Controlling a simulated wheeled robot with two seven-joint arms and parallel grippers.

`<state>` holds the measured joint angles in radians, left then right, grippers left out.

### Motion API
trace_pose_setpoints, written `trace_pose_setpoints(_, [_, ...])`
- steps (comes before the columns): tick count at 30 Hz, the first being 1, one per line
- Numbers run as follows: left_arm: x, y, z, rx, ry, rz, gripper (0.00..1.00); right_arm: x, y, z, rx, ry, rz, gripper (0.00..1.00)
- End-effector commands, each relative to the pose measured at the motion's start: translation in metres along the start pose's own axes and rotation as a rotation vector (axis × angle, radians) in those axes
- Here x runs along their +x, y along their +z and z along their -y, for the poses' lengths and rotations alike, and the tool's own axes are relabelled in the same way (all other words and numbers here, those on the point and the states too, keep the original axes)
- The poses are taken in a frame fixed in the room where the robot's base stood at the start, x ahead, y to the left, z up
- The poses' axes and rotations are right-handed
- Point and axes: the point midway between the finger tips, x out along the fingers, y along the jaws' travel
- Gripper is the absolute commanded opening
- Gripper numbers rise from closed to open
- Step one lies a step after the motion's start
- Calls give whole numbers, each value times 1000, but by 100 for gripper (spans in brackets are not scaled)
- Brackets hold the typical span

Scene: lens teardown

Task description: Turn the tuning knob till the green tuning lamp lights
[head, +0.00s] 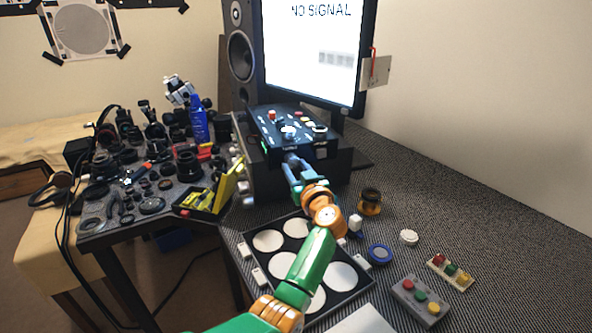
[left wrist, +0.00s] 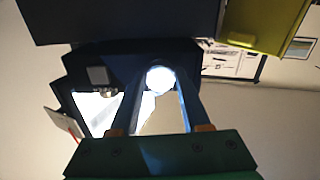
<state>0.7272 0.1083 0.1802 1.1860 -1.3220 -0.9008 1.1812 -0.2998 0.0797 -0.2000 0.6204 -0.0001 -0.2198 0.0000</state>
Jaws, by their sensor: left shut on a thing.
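The dark control box (head: 318,139) stands below the monitor, with several coloured knobs and buttons on its sloping top. My left gripper (head: 291,158) reaches the front of this box, its blue fingers close to the face. In the left wrist view, the fingers (left wrist: 158,100) are shut on a round white knob (left wrist: 160,78), one finger on each side. In the head view the gripper hides this knob. A small green spot (head: 264,146) shows at the box's left front edge; I cannot tell whether it is a lit lamp. My right gripper is not in view.
The monitor (head: 310,55) reads NO SIGNAL. A black tray with white discs (head: 343,276) lies under my left arm. An amber jar (head: 370,201), a blue-rimmed disc (head: 379,254) and a grey button box (head: 419,302) stand right of it. Camera parts crowd the left table.

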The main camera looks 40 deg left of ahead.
Motion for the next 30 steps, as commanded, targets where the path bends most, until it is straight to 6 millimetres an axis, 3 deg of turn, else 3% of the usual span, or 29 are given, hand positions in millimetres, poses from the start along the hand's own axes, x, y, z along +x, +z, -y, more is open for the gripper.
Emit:
trace_pose_setpoints(15, [0,1,2,327,-1,1,0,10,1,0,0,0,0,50])
trace_pose_setpoints(30, [0,1,2,422,-1,3,0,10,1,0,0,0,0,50])
